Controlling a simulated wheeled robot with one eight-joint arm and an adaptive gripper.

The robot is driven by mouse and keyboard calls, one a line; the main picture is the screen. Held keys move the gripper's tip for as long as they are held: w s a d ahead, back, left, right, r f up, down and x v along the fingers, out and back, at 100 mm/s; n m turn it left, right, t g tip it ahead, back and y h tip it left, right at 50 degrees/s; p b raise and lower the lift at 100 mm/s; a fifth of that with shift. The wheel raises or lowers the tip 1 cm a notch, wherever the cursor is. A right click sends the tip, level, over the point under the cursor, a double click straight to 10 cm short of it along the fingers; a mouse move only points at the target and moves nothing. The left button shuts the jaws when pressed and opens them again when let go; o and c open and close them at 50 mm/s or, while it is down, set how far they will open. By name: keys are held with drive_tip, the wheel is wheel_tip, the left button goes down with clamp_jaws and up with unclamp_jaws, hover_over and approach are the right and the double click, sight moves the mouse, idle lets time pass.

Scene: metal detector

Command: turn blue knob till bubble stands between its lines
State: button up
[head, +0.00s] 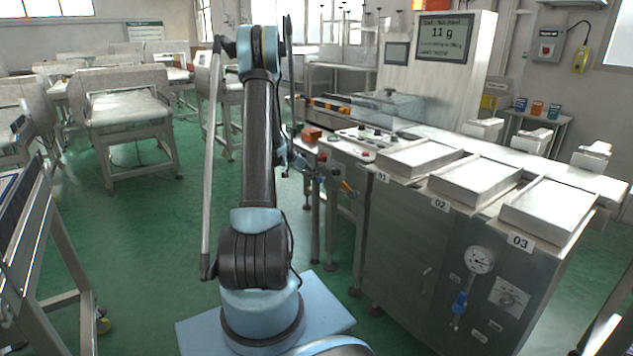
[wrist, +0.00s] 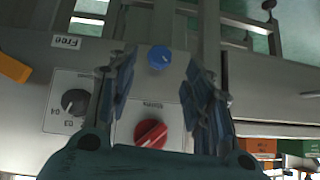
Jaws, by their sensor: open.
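The blue knob (wrist: 159,57) is round, with a small pale mark, and sits on a grey panel in the wrist view. My gripper (wrist: 158,72) has its two dark blue fingers spread, one left and one right of the knob in the picture. No contact with the knob shows, and the gap between the fingers is empty. I cannot make out the bubble or its lines in either view.
A red knob (wrist: 150,133) and a dark grey dial (wrist: 75,102) are on the panel close to my gripper.

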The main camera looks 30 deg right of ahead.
sight(319, 179)
drive_tip(key=shift+x, duration=2.85)
drive_tip(key=c, duration=1.1)
